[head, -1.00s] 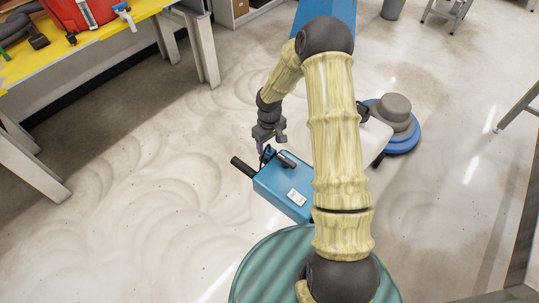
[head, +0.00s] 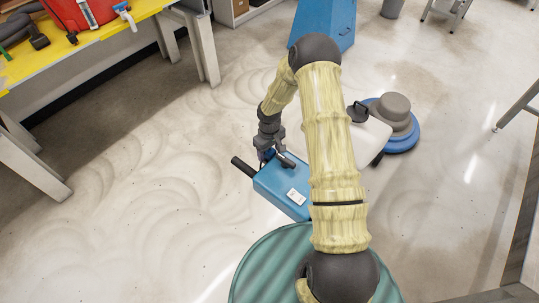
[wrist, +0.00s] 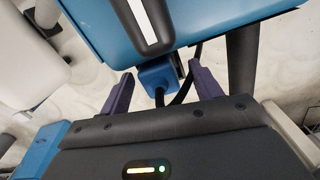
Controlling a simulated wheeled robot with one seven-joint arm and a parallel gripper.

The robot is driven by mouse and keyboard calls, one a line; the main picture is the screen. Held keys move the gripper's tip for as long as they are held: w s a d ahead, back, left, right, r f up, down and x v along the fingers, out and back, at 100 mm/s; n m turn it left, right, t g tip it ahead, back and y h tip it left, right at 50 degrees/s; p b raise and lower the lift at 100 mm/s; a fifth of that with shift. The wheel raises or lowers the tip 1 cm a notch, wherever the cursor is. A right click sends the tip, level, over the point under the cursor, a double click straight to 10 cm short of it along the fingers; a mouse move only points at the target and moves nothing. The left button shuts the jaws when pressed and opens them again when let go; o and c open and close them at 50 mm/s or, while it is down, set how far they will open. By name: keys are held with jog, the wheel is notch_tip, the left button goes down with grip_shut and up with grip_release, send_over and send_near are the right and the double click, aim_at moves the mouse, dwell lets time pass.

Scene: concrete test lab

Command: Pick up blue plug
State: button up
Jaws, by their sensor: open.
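The blue plug (wrist: 158,76) shows in the wrist view, with a dark cable hanging beside it, close against the lower edge of a blue box (wrist: 185,22). My gripper (wrist: 161,88) is open, one purple-grey finger on each side of the plug, and the plug sits between the fingertips with gaps visible. In the head view my gripper (head: 268,152) is at the back left end of the blue box (head: 277,193). There the plug is hard to make out behind the gripper and box handle.
A black handle (head: 243,167) sticks out left of the box. A round blue-based floor machine (head: 398,140) and a pale housing (head: 368,138) stand to the right. A yellow-topped bench (head: 75,52) is at upper left. The floor on the left is open.

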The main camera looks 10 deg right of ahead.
jog(key=c, duration=1.2)
jog(key=shift+r, duration=0.1)
notch_tip(320, 180, up, 10)
jog(key=shift+f+b, duration=0.1)
jog(key=shift+b, duration=0.5)
